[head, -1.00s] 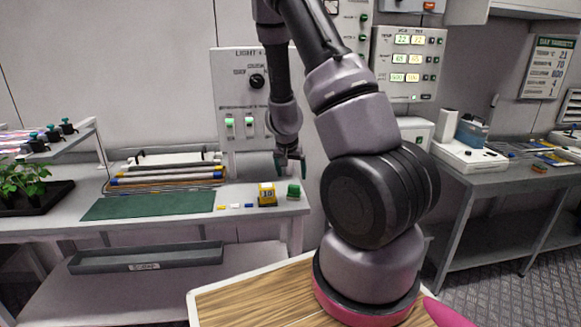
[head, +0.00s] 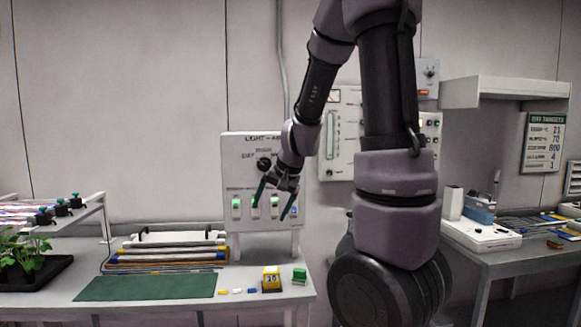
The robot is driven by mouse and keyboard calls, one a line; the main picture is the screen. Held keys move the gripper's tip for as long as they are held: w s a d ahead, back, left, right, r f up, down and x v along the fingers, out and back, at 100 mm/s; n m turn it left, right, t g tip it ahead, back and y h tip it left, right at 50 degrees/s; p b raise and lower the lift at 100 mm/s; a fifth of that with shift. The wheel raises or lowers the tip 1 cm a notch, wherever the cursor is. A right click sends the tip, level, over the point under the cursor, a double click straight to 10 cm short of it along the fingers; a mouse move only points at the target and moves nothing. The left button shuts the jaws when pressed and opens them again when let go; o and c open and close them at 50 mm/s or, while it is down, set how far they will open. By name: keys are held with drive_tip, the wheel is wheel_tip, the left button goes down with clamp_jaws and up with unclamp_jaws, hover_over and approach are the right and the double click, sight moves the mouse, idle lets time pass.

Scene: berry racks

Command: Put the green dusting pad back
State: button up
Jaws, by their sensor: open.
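The green dusting pad (head: 299,276) appears to be the small green block standing at the right end of the left bench, beside a yellow timer-like block (head: 271,279). My gripper (head: 275,200) is open and empty, its dark green fingers spread and pointing down. It hangs in front of the light panel (head: 240,150), above and slightly left of the pad, clearly apart from it. The gripper covers part of the panel's row of switches.
The left bench (head: 245,265) holds a dark green mat (head: 150,288), bundled tubes (head: 165,257) and small coloured pieces. A plant tray (head: 38,275) is at far left. The right bench (head: 500,262) carries a white device (head: 482,233) and a small green-and-brown block (head: 555,244).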

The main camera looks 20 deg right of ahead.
drive_tip(key=s+a+r+n+t, duration=0.2)
drive_tip(key=s+r, duration=1.4)
drive_tip(key=s, duration=0.3)
drive_tip(key=shift+s+a, duration=0.2)
drive_tip(key=shift+a, duration=0.05)
